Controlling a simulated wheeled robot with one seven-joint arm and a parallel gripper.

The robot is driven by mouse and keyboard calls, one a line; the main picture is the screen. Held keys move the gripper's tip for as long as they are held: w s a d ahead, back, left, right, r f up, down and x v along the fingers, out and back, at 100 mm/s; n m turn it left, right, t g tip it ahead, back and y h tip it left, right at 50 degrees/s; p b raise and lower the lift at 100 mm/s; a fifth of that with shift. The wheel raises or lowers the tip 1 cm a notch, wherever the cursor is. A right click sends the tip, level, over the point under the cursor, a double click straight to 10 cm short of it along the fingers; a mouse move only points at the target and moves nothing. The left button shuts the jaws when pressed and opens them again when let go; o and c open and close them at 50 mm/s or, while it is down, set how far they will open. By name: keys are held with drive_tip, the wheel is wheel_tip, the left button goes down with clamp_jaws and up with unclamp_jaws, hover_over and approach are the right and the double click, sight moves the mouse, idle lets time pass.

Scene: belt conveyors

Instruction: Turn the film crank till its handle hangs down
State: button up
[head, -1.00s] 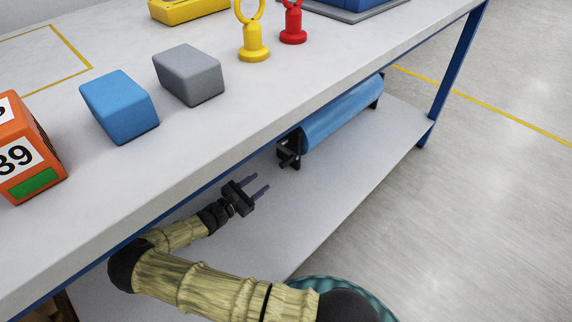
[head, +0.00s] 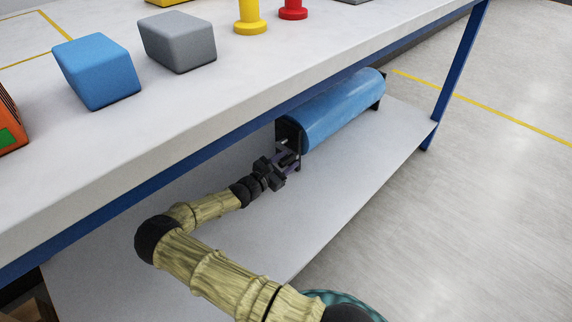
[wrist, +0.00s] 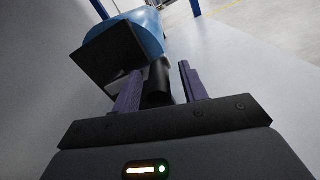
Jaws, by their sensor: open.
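The blue film roll (head: 340,108) lies on the lower shelf under the bench top, held between dark end brackets. The near black end plate (head: 288,134) faces my gripper (head: 287,161). In the wrist view, a short black cylinder, apparently the crank handle (wrist: 157,85), lies between the two purple fingers of my gripper (wrist: 160,74). The fingers are open around it, one on each side; I cannot tell if either touches it. The black plate (wrist: 112,55) and the blue roll (wrist: 150,28) show just beyond. The crank arm is mostly hidden, so its angle is unclear.
The bench top (head: 190,105) overhangs the shelf (head: 330,190) close above my arm. A blue block (head: 97,72), a grey block (head: 178,42), and yellow (head: 250,20) and red (head: 293,10) pieces stand on top. A blue leg (head: 455,75) is at the right.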

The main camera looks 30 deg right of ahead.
clamp_jaws()
drive_tip(key=shift+a, duration=0.1)
